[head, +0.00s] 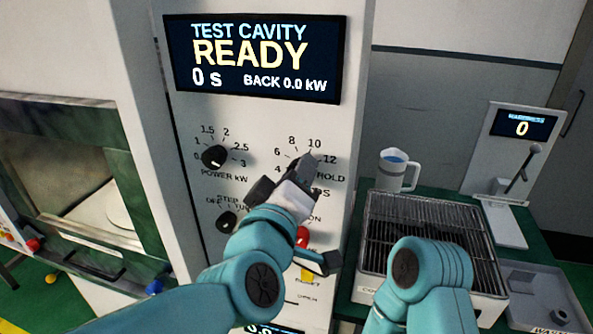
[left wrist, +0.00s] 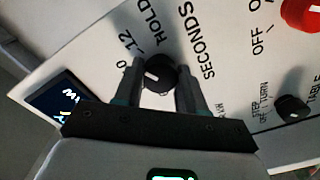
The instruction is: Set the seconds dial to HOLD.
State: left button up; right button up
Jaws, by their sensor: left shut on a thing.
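The seconds dial (left wrist: 160,72) is a small black knob with a white mark, seen in the left wrist view between the two fingers. Its mark points left in that view, roughly toward the 10 side of the scale and away from the word HOLD (left wrist: 150,18). My left gripper (left wrist: 157,88) is shut on the dial, a finger on each side. In the head view my left gripper (head: 303,170) is against the panel and hides most of the dial. HOLD is printed at the lower right of its scale. My right arm shows at the lower right, but its gripper is not in view.
The power dial (head: 214,156) is left of the gripper, with a mode dial (head: 226,222) below it. The display (head: 258,55) reads READY, 0 s. A grated box (head: 370,230) and a jug (head: 391,171) stand right.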

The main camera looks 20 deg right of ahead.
pick_arm(q)
jog(key=m+p, duration=0.1)
jog(key=m, duration=0.4)
jog(key=shift+m+p, duration=0.3)
jog(key=shift+p, duration=0.05)
jog(key=shift+f+m+p, duration=0.15)
jog(key=shift+m+p, duration=0.5)
jog(key=shift+m, duration=1.55)
jog(key=o, duration=1.1)
jog(key=shift+c, duration=0.2)
